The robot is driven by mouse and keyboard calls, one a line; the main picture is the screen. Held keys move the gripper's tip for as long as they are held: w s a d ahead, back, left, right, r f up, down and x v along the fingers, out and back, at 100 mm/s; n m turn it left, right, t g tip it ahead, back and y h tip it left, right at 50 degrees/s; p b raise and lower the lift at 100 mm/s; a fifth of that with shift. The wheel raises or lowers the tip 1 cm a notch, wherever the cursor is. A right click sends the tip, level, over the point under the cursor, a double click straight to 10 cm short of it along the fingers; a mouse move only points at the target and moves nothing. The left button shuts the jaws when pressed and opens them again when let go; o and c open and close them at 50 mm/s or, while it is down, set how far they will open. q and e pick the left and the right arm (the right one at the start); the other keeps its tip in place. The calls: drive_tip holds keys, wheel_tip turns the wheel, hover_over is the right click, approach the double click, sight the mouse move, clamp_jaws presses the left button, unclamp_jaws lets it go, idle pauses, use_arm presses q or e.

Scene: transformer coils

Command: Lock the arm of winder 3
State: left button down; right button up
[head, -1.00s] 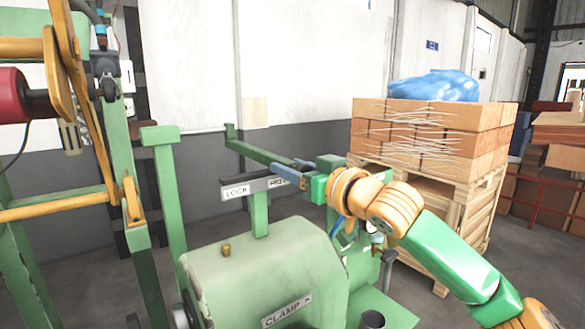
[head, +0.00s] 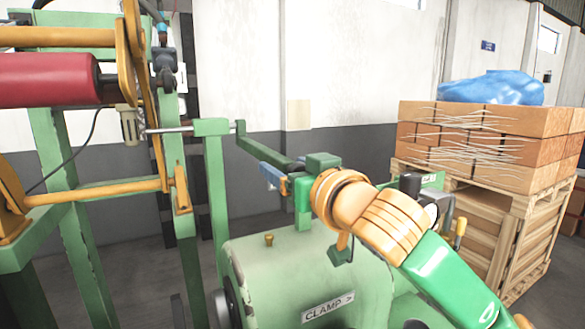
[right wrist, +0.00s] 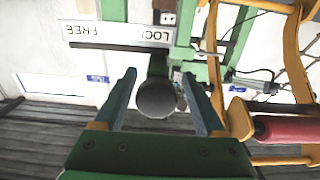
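The winder's arm is a green lever (head: 262,148) in the head view, running from behind the green post to my right gripper (head: 272,178). A thin metal rod (head: 168,130) extends left from the post to the winder frame. In the right wrist view my right gripper (right wrist: 159,76) is open, its blue fingers on either side of the lever's dark round knob (right wrist: 157,98), with a gap visible on each side. The FREE/LOCK plate (right wrist: 112,36) appears upside down there, and the knob is by its LOCK end. My left gripper is out of view.
A green housing (head: 318,265) with a CLAMP plate stands below my right arm. The winder's red drum (head: 50,80) and orange bars are at left, also in the right wrist view. A pallet of boxes (head: 490,135) under blue wrap stands at right.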

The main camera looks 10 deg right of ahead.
drive_tip(key=shift+s+a, duration=0.1)
drive_tip(key=shift+a, duration=0.05)
drive_tip(key=shift+s+d+f+b, duration=0.15)
drive_tip(key=shift+s+d+b, duration=0.1)
drive_tip(key=shift+s+b, duration=0.35)
drive_tip(key=shift+s+d+f+b, duration=0.15)
drive_tip(key=shift+s+d+b, duration=0.1)
drive_tip(key=shift+s+b, duration=0.3)
drive_tip(key=v, duration=0.1)
drive_tip(key=b+v, duration=0.1)
drive_tip(key=v, duration=0.2)
drive_tip(key=shift+s+r+b, duration=0.3)
drive_tip(key=shift+r, duration=0.05)
